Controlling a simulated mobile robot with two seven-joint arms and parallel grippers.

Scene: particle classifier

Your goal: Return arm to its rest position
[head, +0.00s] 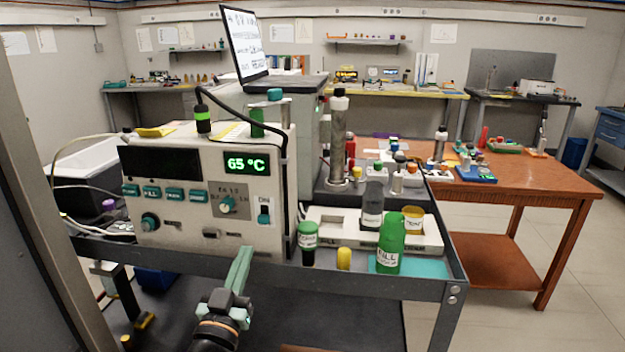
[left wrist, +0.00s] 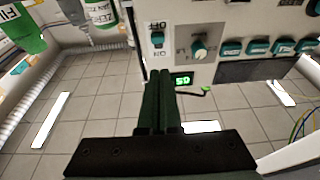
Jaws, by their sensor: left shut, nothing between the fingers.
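My left gripper (head: 243,254) is in the lower middle of the head view, in front of the cart's front edge and below the control box. Its green fingers are shut together and empty, pointing up and away from me. In the left wrist view the shut fingers (left wrist: 160,98) point toward the control box (left wrist: 225,45), which appears upside down with its switch, dial and teal buttons. In the head view the control box (head: 210,225) has a green display reading 65 °C. My right gripper is in neither view.
The grey cart (head: 430,287) carries a green bottle (head: 390,245), a green-capped jar (head: 308,238), a dark jar (head: 372,205) and a white tray (head: 332,241) near its front. A wooden table (head: 540,193) stands behind on the right. Floor is clear at lower right.

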